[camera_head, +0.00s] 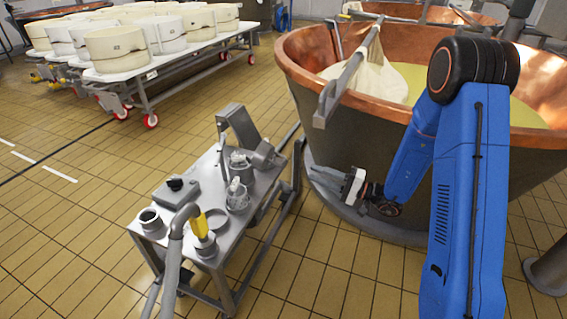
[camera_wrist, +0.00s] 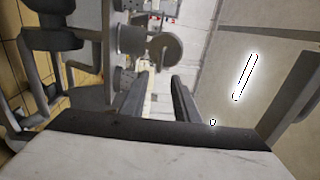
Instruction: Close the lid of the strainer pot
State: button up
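Several small grey metal pots and fittings stand on a steel cart; one strainer-like pot (camera_head: 238,198) is near its right edge, with a similar one (camera_head: 241,165) behind it. I cannot tell for certain which is the strainer pot, or how its lid stands. In the wrist view a round grey disc (camera_wrist: 166,51) sits beside a short grey cylinder (camera_wrist: 131,40); it may be a lid and pot. My gripper (camera_head: 322,178) is right of the cart, before the copper vat, pointing left and apart from the pots. Its two fingers (camera_wrist: 158,98) are spread, with nothing seen held between them.
The steel cart (camera_head: 205,262) also carries a grey box (camera_head: 178,192), a yellow-handled fitting (camera_head: 200,226) and a thick hose (camera_head: 173,255). The copper vat (camera_head: 400,170) is close behind my arm. A trolley with white moulds (camera_head: 120,50) stands at the back left. Tiled floor is clear between.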

aim_at(284, 161)
jog(key=x, duration=1.3)
grip_shut()
